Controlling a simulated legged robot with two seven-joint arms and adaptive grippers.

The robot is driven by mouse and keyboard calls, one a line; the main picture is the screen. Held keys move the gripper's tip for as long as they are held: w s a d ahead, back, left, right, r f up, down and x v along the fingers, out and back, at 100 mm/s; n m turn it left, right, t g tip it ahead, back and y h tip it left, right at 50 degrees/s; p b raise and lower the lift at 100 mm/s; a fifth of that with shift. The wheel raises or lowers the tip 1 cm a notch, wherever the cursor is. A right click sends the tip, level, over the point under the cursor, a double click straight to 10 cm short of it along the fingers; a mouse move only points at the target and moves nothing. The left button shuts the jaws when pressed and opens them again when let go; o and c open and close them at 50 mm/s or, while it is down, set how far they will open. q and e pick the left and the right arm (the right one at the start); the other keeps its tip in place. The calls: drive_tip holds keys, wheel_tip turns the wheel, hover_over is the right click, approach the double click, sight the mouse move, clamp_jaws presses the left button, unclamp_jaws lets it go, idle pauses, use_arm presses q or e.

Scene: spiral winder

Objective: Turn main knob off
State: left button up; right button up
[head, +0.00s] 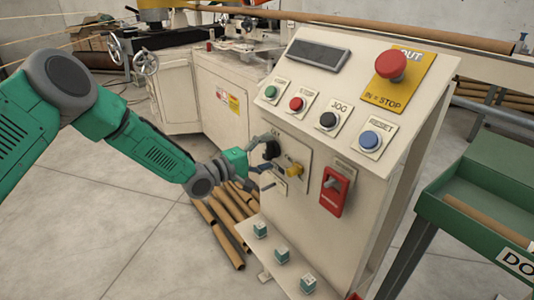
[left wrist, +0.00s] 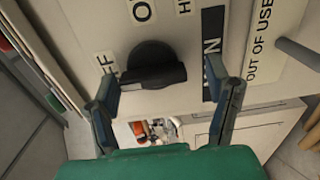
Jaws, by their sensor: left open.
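The main knob (left wrist: 155,65) is a black rotary knob with a raised grip bar on a pale panel. In the left wrist view its bar lies roughly across the picture, near partly hidden letters "FF" and "O". In the head view the black knob (head: 271,149) shows on the console's front, partly covered by my fingers. My left gripper (head: 268,158) is open at the knob. In the left wrist view the gripper (left wrist: 161,72) has one finger on each side of the knob, with visible gaps. My right gripper is out of view.
The console (head: 318,85) carries a red stop button (head: 391,67), several smaller push buttons, a yellow knob (head: 294,170) close to my fingers and a red switch (head: 333,191). A green cart (head: 480,205) stands right. Cardboard tubes (head: 226,238) lie on the floor below my gripper.

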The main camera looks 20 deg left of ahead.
use_arm(q)
drive_tip(key=shift+s+a+r, duration=0.1)
drive_tip(key=v, duration=1.1)
drive_tip(key=shift+s+a, duration=0.25)
drive_tip(key=shift+a, duration=0.05)
